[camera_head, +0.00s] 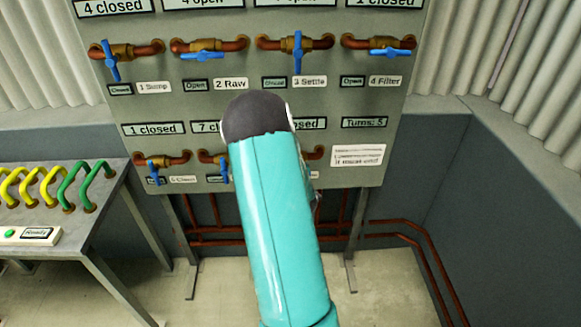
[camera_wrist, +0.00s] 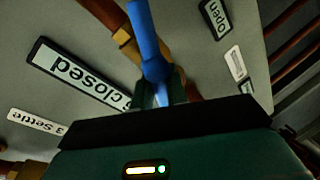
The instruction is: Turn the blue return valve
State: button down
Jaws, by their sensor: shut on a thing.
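In the wrist view, a blue valve handle (camera_wrist: 150,45) sits on a brass valve body (camera_wrist: 129,43) on a copper pipe. My gripper (camera_wrist: 160,92) is shut on the near end of this handle, with a dark finger on each side. A sign ending in "closed" (camera_wrist: 80,72) and a "3 Settle" tag (camera_wrist: 38,122) are beside it. The held valve's own name tag is not readable, so I cannot confirm that it is the return valve. In the head view, my teal arm hides my gripper and the held handle in the lower row.
The grey panel (camera_head: 225,107) carries more blue-handled valves: 1 Sump (camera_head: 110,60), 2 Raw (camera_head: 202,56), 3 Settle (camera_head: 298,52), 4 Filter (camera_head: 388,52) and one lower left (camera_head: 155,172). A "Turns: 5" sign (camera_head: 364,123) is at right. A table (camera_head: 85,240) stands at left.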

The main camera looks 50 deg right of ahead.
jog(key=shift+s, duration=0.1)
jog(key=c, duration=1.5)
grip_release()
jog(key=shift+o, duration=0.2)
jog(key=v, duration=1.3)
jog(key=shift+s+a, duration=0.2)
jog(key=shift+s, duration=0.1)
jog(key=shift+a+r, duration=0.1)
